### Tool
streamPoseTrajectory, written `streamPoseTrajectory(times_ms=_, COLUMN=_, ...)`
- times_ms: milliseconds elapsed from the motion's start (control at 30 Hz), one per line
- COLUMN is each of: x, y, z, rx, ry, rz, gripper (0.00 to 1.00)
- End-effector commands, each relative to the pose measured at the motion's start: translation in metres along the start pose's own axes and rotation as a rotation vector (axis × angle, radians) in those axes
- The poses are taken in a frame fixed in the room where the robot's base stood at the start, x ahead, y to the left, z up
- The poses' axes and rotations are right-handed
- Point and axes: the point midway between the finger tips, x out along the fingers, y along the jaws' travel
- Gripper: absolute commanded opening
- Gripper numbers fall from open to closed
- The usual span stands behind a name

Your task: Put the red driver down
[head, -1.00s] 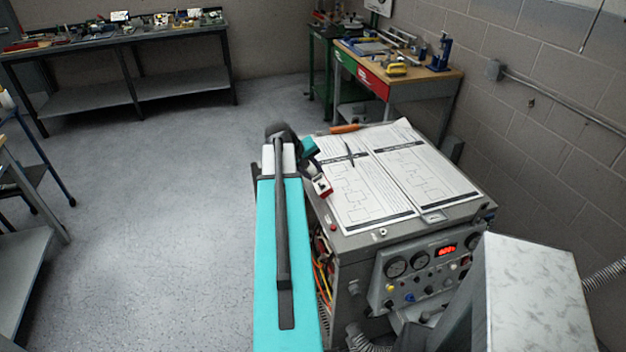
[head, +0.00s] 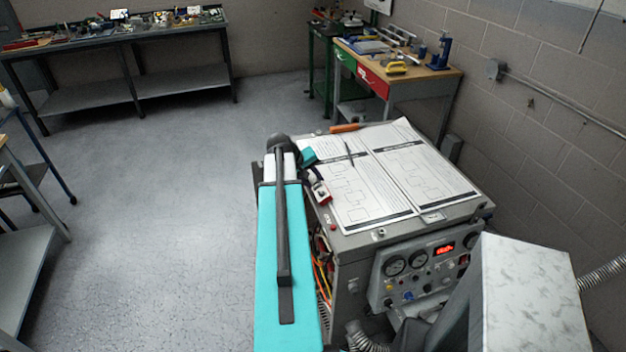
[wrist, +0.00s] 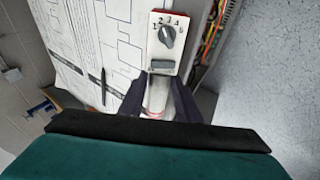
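The red driver (head: 321,193) appears as a small boxy white device with red sides, at the left edge of the grey cabinet's top (head: 352,233). In the wrist view the driver (wrist: 166,42) shows a white face with a numbered grey knob and a dark slot. My gripper (wrist: 160,92) has its dark fingers on both sides of the driver's near part and looks shut on it. In the head view my gripper (head: 315,178) is partly hidden behind my arm. Whether the driver touches the top or hangs just above it, I cannot tell.
Printed diagram sheets (head: 400,168) cover most of the cabinet top, with a dark pen (head: 349,153) on them. An orange-handled tool (head: 345,128) lies at the far edge. Exposed wires (wrist: 214,35) run down the cabinet's open left side. A workbench (head: 425,72) stands behind.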

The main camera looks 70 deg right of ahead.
Motion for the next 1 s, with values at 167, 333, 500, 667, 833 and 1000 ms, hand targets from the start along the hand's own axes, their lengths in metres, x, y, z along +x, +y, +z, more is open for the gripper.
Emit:
streamPoseTrajectory(times_ms=167, x=0.001, y=0.0, z=0.001, rx=-0.001, ry=-0.003, rz=0.001, gripper=0.46)
streamPoseTrajectory(times_ms=333, x=0.0, y=0.0, z=0.001, rx=-0.001, ry=-0.002, rz=0.001, gripper=0.46)
streamPoseTrajectory(times_ms=500, x=-0.003, y=0.0, z=0.001, rx=-0.002, ry=-0.002, rz=0.001, gripper=0.46)
streamPoseTrajectory(times_ms=667, x=-0.011, y=0.0, z=0.0, rx=-0.002, ry=0.0, rz=0.002, gripper=0.46)
streamPoseTrajectory(times_ms=833, x=-0.027, y=0.0, z=0.001, rx=-0.002, ry=0.0, rz=0.002, gripper=0.46)
streamPoseTrajectory(times_ms=1000, x=-0.047, y=-0.001, z=0.0, rx=-0.002, ry=0.001, rz=0.002, gripper=0.46)
